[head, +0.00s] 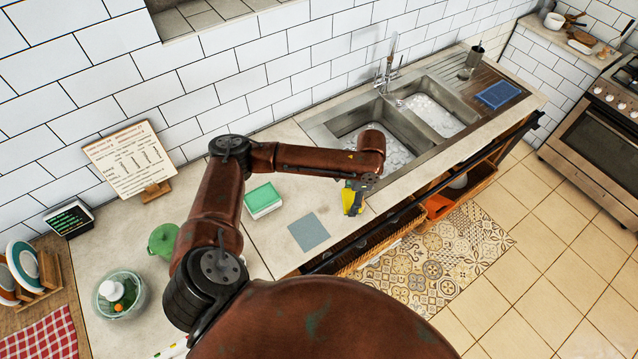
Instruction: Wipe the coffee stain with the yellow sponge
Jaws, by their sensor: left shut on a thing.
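My left gripper (354,190) is shut on the yellow sponge (352,201). It holds the sponge over the counter's front edge, just left of the sink; I cannot tell whether the sponge touches the counter. The coffee stain cannot be made out; part of the counter is hidden behind my left arm. My right gripper is not in view.
A green-and-white sponge (263,200) and a grey square cloth (309,232) lie on the counter (283,217) left of my gripper. The double sink (386,135) is to the right. A glass bowl (119,297), green item (163,240) and recipe stand (130,160) are at left.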

